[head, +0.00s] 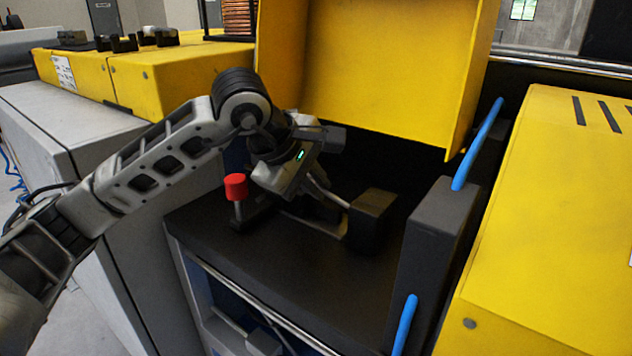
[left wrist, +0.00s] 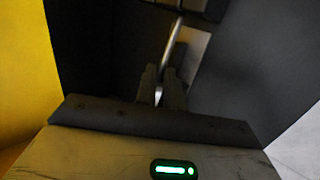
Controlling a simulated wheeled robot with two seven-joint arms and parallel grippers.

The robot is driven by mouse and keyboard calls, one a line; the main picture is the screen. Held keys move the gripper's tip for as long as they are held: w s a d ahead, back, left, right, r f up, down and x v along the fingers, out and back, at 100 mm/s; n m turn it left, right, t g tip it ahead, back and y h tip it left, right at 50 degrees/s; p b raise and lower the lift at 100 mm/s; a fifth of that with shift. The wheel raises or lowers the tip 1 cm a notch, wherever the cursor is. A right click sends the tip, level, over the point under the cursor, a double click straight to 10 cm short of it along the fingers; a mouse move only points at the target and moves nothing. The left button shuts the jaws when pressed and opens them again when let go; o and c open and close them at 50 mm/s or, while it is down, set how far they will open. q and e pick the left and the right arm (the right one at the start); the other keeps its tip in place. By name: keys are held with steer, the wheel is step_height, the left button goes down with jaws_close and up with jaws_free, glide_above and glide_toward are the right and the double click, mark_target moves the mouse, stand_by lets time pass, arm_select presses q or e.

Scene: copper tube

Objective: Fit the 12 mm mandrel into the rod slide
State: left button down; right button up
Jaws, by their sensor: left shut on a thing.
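My left gripper (head: 312,188) reaches down into the machine bay below the raised yellow cover. In the left wrist view its two fingers (left wrist: 162,82) are shut around a thin silver rod, the mandrel (left wrist: 172,42). The mandrel (head: 330,196) also shows in the head view, running from the gripper toward a dark block (head: 372,215), which looks like the rod slide. In the left wrist view the far end of the rod meets dark parts (left wrist: 190,8) at the top. I cannot tell whether it is inside them or only in front. My right gripper is not in view.
A red knob (head: 235,187) on a post stands left of the gripper. The yellow cover (head: 385,75) hangs behind and above. A dark upright panel with blue handles (head: 478,145) and a yellow housing (head: 560,220) bound the right. The black deck (head: 290,265) in front is clear.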

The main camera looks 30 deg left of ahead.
arm_select(q)
steer(key=shift+s+f, duration=0.15)
steer(key=shift+f, duration=0.5)
steer(key=c, duration=1.4)
jaws_free()
steer(key=shift+a, duration=0.15)
steer(key=shift+c, duration=0.2)
steer(key=shift+r, duration=0.1)
steer(key=v, duration=1.5)
steer(key=shift+r+p, duration=0.45)
steer(key=shift+s, duration=0.1)
